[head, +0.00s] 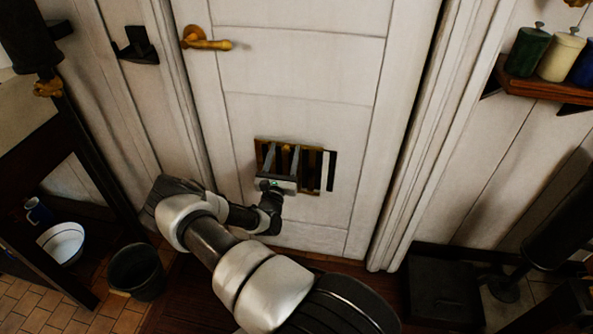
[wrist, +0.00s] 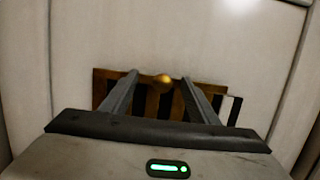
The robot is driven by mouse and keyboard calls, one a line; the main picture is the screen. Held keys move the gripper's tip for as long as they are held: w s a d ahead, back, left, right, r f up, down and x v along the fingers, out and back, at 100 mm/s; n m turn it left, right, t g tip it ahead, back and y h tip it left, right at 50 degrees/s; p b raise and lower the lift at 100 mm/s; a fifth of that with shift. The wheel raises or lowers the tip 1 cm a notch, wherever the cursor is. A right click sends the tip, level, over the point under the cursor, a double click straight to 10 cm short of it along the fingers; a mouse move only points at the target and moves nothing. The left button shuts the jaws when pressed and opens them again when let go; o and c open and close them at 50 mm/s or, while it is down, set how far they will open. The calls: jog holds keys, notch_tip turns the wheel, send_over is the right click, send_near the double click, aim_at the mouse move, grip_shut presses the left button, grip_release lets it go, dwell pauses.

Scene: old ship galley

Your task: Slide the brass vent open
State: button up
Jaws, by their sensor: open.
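The brass vent (head: 311,165) is set low in the white door, with upright brass bars and dark gaps between them. It also shows in the wrist view (wrist: 213,90), partly hidden by my fingers. A small round brass knob (wrist: 163,79) stands out near the top middle of the vent. My gripper (head: 284,149) is in front of the vent, fingers pointing at it. In the wrist view its open fingers (wrist: 158,76) stand one on each side of the knob, with gaps on both sides. I cannot tell whether the fingertips touch the vent.
A dark upright strip (head: 330,171) shows at the vent's right end. The white door (head: 290,65) has a brass handle (head: 206,42) at upper left. A black bucket (head: 137,271) and a white bowl (head: 62,243) are at lower left. A shelf with jars (head: 528,50) is at upper right.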

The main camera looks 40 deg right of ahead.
jog(key=p+v, duration=0.2)
jog(key=v, duration=0.9)
dwell(0.6)
jog(key=s+d+r+m+g+h, duration=0.1)
jog(key=s+r+m+g, duration=0.2)
jog(key=r+m+g, duration=0.4)
jog(key=s+r+m+g+h, duration=0.2)
jog(key=s+r+m+g, duration=0.2)
jog(key=r+m+g, duration=0.35)
jog(key=s+a+r+m+g+y, duration=0.3)
jog(key=s+a+r+m+y, duration=0.2)
jog(key=s+r+m+y, duration=0.2)
jog(key=s+a+r+m+t+y, duration=0.25)
jog(key=a+r+y, duration=0.2)
jog(key=a, duration=0.25)
jog(key=s+a+r+m+t+y, duration=0.1)
jog(key=s+a+r+t+y, duration=0.25)
jog(key=a+r, duration=0.35)
jog(key=s+a+r+m+t+y, duration=0.1)
jog(key=s+a+r+t+y, duration=0.25)
jog(key=a, duration=0.45)
notch_tip(320, 180, up, 24)
jog(key=p, duration=2.3)
jog(key=shift+p, duration=0.35)
